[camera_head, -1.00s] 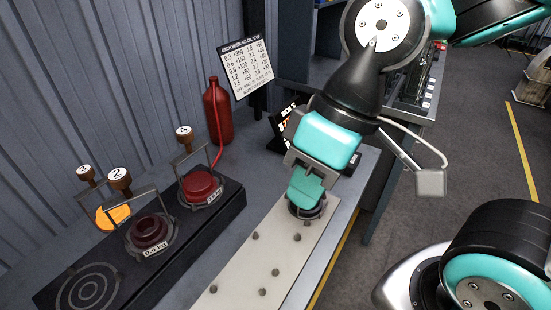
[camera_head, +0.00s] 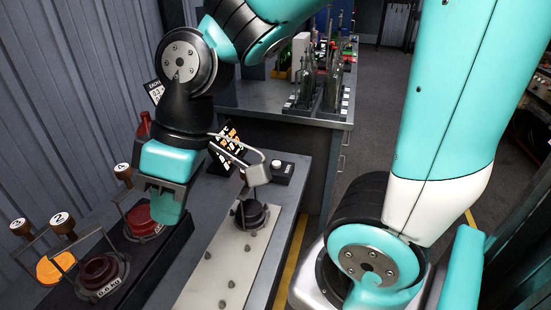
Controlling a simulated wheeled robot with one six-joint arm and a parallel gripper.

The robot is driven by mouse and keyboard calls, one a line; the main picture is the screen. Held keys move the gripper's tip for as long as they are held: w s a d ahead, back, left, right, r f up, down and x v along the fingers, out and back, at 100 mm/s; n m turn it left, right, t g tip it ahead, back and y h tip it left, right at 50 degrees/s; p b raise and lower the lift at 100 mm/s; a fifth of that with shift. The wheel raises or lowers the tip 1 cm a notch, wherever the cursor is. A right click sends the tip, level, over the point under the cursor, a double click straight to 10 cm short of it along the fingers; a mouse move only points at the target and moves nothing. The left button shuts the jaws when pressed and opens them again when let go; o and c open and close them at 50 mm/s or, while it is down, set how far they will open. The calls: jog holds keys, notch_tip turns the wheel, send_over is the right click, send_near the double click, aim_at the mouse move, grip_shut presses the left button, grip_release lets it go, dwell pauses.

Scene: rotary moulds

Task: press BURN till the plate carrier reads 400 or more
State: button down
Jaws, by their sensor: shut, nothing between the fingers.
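A small dark box with a pale round button (camera_head: 283,166) sits at the far end of the near bench; I cannot read a BURN label on it. A tilted black display (camera_head: 228,143) with orange and white characters stands left of it, partly behind my arm, its reading not legible. A dark round piece (camera_head: 250,217) stands on the pale studded plate (camera_head: 212,270). My gripper (camera_head: 168,218) is shut and empty, pointing down in front of or above the red mould (camera_head: 143,224), well left of the button.
A dark red mould (camera_head: 100,270) marked 0.6 kg and an orange piece (camera_head: 52,267) lie to the left, with numbered wooden-knobbed handles above. A red bottle (camera_head: 145,124) and a partly hidden chart (camera_head: 154,92) stand behind. Glass bottles (camera_head: 305,82) stand on the far bench.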

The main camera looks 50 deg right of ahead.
jog(key=w+d+n+t+p, duration=0.1)
jog(key=w+d+t+p, duration=0.3)
jog(key=w+d+p, duration=0.9)
jog(key=n+t+h+p, duration=0.1)
jog(key=t+h+p, duration=0.3)
jog(key=t, duration=0.1)
send_over(276, 164)
notch_tip(276, 164, down, 11)
jog(key=shift+r, duration=0.15)
jog(key=shift+d, duration=0.1)
notch_tip(276, 164, down, 8)
jog(key=b, duration=0.4)
jog(key=shift+r+b, duration=0.2)
jog(key=shift+b, duration=0.15)
jog(key=shift+f+b, duration=0.6)
jog(key=shift+b, duration=0.05)
jog(key=shift+f, duration=0.15)
